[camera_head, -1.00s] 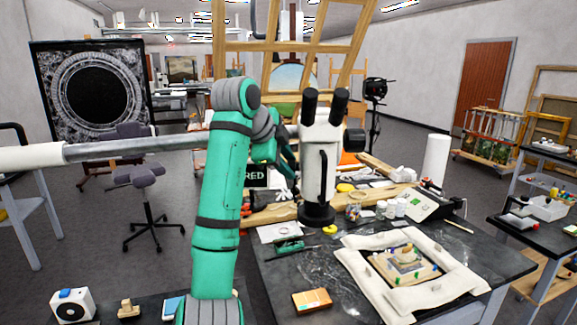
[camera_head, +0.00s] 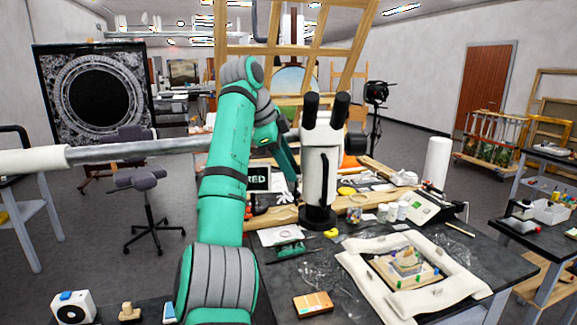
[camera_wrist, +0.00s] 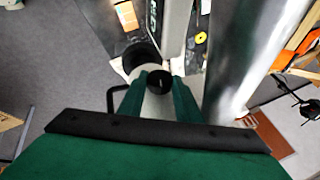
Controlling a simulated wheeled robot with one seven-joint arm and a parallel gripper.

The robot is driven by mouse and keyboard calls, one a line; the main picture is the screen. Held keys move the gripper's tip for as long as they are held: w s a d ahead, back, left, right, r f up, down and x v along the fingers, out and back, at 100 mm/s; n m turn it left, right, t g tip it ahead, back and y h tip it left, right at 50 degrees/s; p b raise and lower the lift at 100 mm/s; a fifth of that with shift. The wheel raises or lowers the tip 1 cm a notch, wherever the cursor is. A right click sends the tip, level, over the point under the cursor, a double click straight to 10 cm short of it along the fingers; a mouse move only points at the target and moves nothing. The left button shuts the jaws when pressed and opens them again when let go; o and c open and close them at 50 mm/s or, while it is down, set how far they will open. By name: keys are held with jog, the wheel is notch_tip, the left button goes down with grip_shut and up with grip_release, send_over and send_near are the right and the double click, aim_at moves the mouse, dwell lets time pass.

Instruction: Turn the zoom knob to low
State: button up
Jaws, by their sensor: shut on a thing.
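The white microscope (camera_head: 321,165) with black eyepieces stands upright on a round black base at the back of the dark bench. In the wrist view, a dark round knob (camera_wrist: 160,79) shows between the two green fingers of my gripper (camera_wrist: 163,90). The fingers are shut on this knob, at the microscope's left side. In the head view, my gripper (camera_head: 288,165) is partly hidden behind my wrist, and the knob it holds is hidden. Another black knob (camera_head: 355,138) sticks out on the microscope's right side. I cannot read any zoom marking.
A padded frame (camera_head: 357,268) with a fragment inside lies on the bench at front right. An orange box (camera_head: 313,303) lies near the front edge. Jars, a white roll (camera_head: 437,160) and wood strips crowd the bench right of the microscope. A grey stool (camera_head: 148,205) stands at left.

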jog(key=shift+f, duration=0.2)
jog(key=o, duration=1.1)
jog(key=shift+c, duration=0.2)
jog(key=shift+r, duration=0.1)
jog(key=shift+w+r, duration=0.1)
jog(key=shift+t, duration=0.3)
